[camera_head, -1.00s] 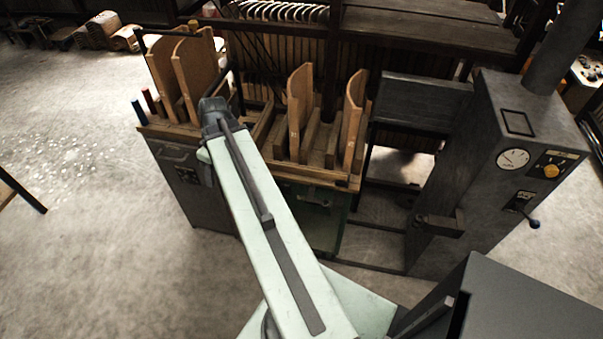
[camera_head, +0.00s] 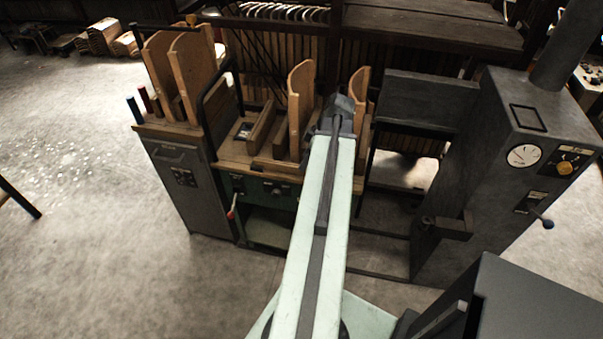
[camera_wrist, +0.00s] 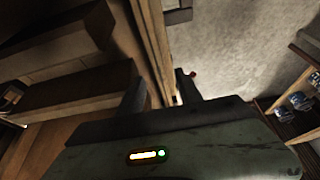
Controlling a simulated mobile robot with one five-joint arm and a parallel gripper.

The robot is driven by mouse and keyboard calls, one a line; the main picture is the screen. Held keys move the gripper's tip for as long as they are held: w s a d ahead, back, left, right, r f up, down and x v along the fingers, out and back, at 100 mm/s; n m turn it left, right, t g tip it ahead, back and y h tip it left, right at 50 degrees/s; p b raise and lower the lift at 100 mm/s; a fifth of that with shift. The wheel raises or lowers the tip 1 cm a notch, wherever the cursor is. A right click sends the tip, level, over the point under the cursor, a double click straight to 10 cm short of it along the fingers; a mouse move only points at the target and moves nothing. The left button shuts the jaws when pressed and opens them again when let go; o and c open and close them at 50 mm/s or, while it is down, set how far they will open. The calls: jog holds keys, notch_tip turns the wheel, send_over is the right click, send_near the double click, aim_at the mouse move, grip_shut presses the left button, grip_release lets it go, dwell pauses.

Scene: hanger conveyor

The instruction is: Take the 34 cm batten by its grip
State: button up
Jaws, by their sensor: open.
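Upright curved wooden boards stand on the bench, one (camera_head: 300,108) left of my gripper and one (camera_head: 361,92) partly hidden behind it. No readable length mark shows, so I cannot tell which piece is the 34 cm batten, nor make out its grip. My gripper (camera_head: 340,108) is over the right part of the bench; the arm hides its fingers in the head view. In the wrist view the two dark fingers of my gripper (camera_wrist: 161,88) are apart. A long wooden edge (camera_wrist: 154,42) runs down between them in the picture; I cannot tell whether they touch it.
A grey machine cabinet (camera_head: 490,150) with a dial stands at the right. Open concrete floor (camera_head: 90,220) lies at the left.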

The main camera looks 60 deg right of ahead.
jog(key=b+x, duration=0.5)
jog(key=shift+f, duration=0.2)
jog(key=shift+w+r, duration=0.1)
jog(key=shift+r, duration=0.1)
grip_shut()
notch_tip(320, 180, up, 10)
jog(key=p, duration=1)
jog(key=shift+r+p, duration=0.1)
jog(key=shift+p, duration=0.2)
